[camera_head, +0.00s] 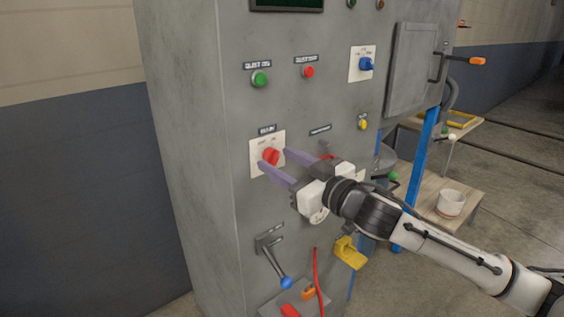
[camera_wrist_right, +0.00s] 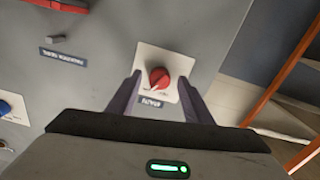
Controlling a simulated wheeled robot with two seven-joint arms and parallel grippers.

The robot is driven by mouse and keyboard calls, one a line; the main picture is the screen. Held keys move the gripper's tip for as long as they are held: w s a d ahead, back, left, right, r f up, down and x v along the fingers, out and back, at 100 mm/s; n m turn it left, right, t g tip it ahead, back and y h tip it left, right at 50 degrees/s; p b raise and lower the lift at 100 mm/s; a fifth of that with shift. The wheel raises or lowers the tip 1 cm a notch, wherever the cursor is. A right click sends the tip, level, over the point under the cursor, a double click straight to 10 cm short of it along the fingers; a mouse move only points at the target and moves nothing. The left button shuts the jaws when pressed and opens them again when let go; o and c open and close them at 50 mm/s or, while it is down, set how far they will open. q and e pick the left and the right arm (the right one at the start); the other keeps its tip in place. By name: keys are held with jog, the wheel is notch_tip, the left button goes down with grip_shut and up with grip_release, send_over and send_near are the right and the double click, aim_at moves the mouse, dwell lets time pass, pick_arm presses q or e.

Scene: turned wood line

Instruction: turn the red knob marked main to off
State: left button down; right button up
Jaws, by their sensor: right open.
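The red knob (camera_head: 271,157) sits on a white square plate on the grey cabinet front, under a small dark label. It also shows in the right wrist view (camera_wrist_right: 159,78), with its plate (camera_wrist_right: 176,64) and a dark label beside it. My right gripper (camera_head: 274,158) is open, with its two purple fingers pointing at the panel, one on each side of the knob. In the right wrist view the fingers (camera_wrist_right: 160,88) flank the knob with gaps on both sides. I cannot tell how far the tips are from the plate. My left gripper is not in view.
The cabinet (camera_head: 190,130) also carries a green button (camera_head: 260,79), a red button (camera_head: 308,72), a blue knob (camera_head: 366,64) and a yellow button (camera_head: 363,124). A blue-tipped lever (camera_head: 286,282) is below. A bench with a white pot (camera_head: 451,203) stands at right.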

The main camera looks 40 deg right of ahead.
jog(key=shift+c, duration=0.3)
jog(key=c, duration=1)
jog(key=shift+n, duration=0.3)
jog(key=n+p, duration=0.2)
jog(key=shift+r+n, duration=0.15)
jog(key=shift+n, duration=0.25)
jog(key=n+p, duration=0.1)
jog(key=n, duration=0.1)
jog(key=shift+d+n+p, duration=0.1)
jog(key=shift+n+p, duration=0.2)
jog(key=n+p, duration=0.1)
jog(key=n, duration=0.2)
jog(key=shift+n+p, duration=0.6)
jog(key=shift+n, duration=0.8)
